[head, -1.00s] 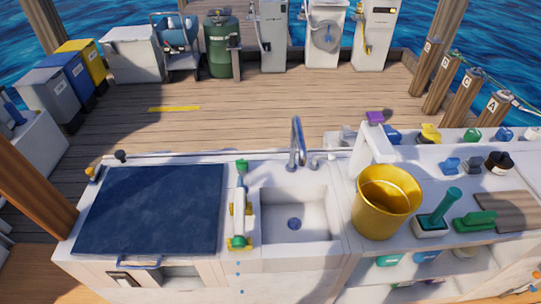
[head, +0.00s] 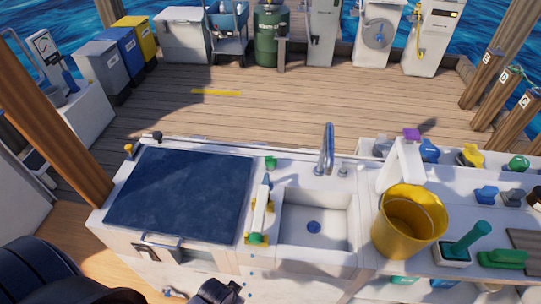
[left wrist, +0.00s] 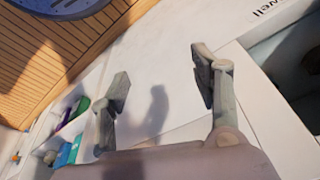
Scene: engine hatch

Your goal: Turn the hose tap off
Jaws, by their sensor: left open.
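In the head view, no part is clearly marked as the hose tap. A white pedestal with a coiled hose (head: 376,34) stands at the far back right. A chrome faucet (head: 327,150) rises behind the sink, with small fittings beside its base. A green knob (head: 270,162) stands left of the sink. My left gripper (left wrist: 160,77) is open and empty in the left wrist view, its two fingers apart over a white surface bearing a shadow. Dark parts of my arm show along the bottom of the head view. My right gripper is not in view.
The white counter holds a dark blue hatch lid (head: 180,195), a sink (head: 288,225) and a yellow bucket (head: 408,222). Wooden posts stand left and right. The plank deck (head: 300,105) behind the counter is mostly open. Bins and cabinets line its back and left.

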